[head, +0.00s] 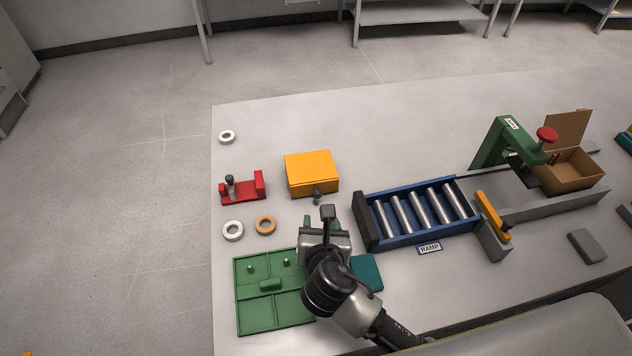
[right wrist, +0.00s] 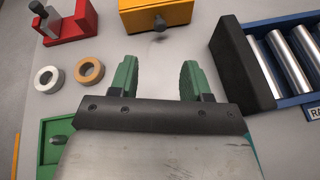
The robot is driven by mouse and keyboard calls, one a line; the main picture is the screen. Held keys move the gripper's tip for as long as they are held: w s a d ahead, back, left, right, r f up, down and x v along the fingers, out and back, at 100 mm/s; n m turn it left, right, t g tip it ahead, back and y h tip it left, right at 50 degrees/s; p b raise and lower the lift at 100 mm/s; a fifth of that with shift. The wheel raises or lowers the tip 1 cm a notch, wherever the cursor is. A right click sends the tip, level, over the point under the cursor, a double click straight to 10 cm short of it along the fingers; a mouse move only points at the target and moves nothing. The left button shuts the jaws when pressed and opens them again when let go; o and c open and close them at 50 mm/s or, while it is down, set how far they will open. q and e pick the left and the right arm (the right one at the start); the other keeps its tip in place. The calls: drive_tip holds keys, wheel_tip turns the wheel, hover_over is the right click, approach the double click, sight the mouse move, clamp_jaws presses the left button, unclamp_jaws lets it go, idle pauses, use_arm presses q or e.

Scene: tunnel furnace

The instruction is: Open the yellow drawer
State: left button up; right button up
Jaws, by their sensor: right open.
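The yellow drawer (head: 312,176) is a closed-looking yellow box with a dark knob (head: 317,197) on its front, left of the roller ramp on the table. In the right wrist view the yellow box (right wrist: 172,14) is at the top edge, and its knob (right wrist: 159,23) points toward me. My right gripper (head: 320,222) is in front of the box, its green fingers apart and empty. In the right wrist view the gap of the right gripper (right wrist: 156,72) lies below the knob, not touching it. My left gripper is not in view.
A blue roller ramp (head: 384,240) stands to the right. A red fixture (head: 257,185), white ring (head: 233,231) and orange ring (head: 265,225) lie left. A green tray (head: 259,314) and teal block (head: 367,273) are near my arm. The table behind the box is clear.

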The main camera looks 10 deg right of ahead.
sight(317, 196)
drive_tip(key=x, duration=0.5)
drive_tip(key=shift+w+d, duration=0.1)
drive_tip(key=shift+w, duration=0.3)
drive_tip(key=x, duration=0.4)
drive_tip(key=shift+f, duration=0.1)
drive_tip(key=shift+w+d+f, duration=0.1)
drive_tip(key=shift+w+f, duration=0.05)
drive_tip(key=shift+w, duration=0.1)
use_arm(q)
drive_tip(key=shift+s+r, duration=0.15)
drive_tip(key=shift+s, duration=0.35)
use_arm(e)
drive_tip(key=shift+c, duration=0.2)
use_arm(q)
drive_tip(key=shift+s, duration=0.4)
use_arm(e)
clamp_jaws()
